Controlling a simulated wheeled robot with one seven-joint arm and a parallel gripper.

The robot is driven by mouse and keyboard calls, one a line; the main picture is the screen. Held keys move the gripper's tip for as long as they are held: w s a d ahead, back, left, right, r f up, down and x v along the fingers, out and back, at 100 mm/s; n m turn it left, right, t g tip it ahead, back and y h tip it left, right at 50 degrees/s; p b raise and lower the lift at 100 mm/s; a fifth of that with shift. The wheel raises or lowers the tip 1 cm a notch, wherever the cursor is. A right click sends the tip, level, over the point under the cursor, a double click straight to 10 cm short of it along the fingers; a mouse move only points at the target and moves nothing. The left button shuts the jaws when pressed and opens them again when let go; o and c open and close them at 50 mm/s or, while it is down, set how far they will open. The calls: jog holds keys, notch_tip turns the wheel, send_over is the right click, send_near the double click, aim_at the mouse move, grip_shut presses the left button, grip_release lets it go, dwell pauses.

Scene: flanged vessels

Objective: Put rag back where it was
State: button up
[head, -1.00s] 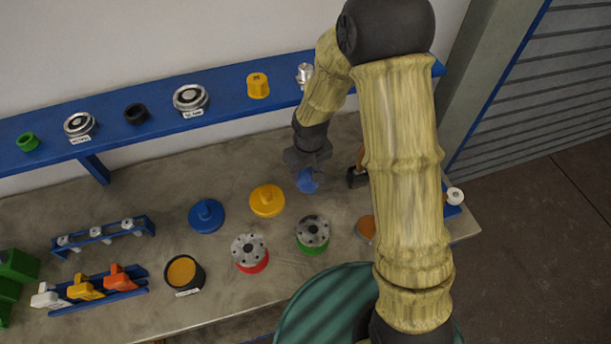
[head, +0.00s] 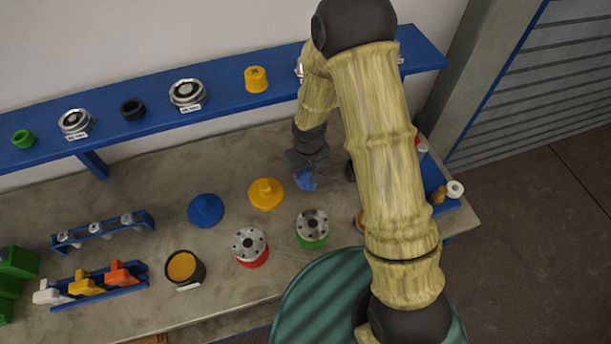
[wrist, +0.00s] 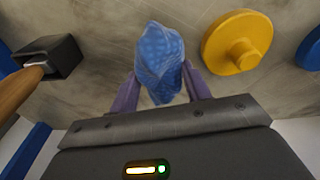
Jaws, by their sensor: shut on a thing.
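The blue patterned rag (wrist: 160,62) is bunched between the two fingers of my gripper (wrist: 160,90) in the wrist view. In the head view the rag (head: 306,180) hangs at the tip of my gripper (head: 307,170), over the grey workbench (head: 130,205). My gripper is shut on the rag. I cannot tell whether the rag touches the bench top. The yellow knobbed lid (head: 266,193) is just left of the rag in the head view. My arm hides part of the bench to the right.
A blue knobbed lid (head: 206,210), a green-based flanged vessel (head: 312,228) and a red-based one (head: 250,247) stand nearby. A hammer (wrist: 45,62) lies close to my gripper. A blue shelf (head: 215,100) runs along the wall. A blue tray (head: 433,178) is at the bench's right end.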

aim_at(305, 178)
jog(key=shift+f, duration=0.2)
jog(key=shift+f+p, duration=0.45)
jog(key=shift+f, duration=1.65)
jog(key=shift+f, duration=0.2)
jog(key=o, duration=1)
jog(key=shift+r, duration=0.1)
jog(key=shift+c, duration=0.2)
jog(key=r, duration=0.4)
jog(key=s+r+b, duration=0.1)
jog(key=r, duration=0.3)
jog(key=r+b, duration=0.1)
jog(key=r, duration=0.3)
jog(key=shift+s+d, duration=0.2)
jog(key=shift+d, duration=0.05)
